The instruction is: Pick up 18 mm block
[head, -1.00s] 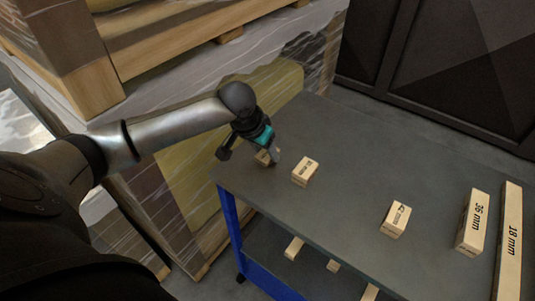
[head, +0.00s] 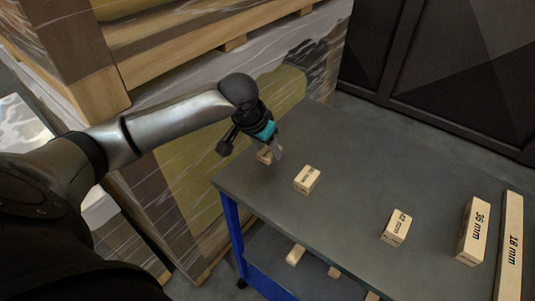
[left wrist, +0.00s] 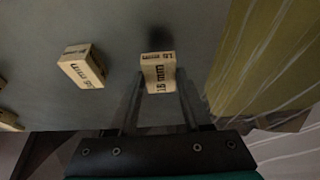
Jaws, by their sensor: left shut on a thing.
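My left gripper (head: 270,157) is shut on a small pale wooden block (head: 264,155) at the far left end of the grey cart top (head: 345,180). In the left wrist view the block (left wrist: 158,72) sits between the fingers, its printed side reading 18 mm. A dark shadow lies apart from it on the surface, so it appears slightly raised. The fingers partly hide it in the head view. My right gripper is not in view.
A small block (head: 307,180) lies close beside my left gripper. Blocks marked 42 mm (head: 397,228) and 36 mm (head: 473,232) lie further right. Wrapped pallet goods (head: 180,170) stand close behind and left of the cart.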

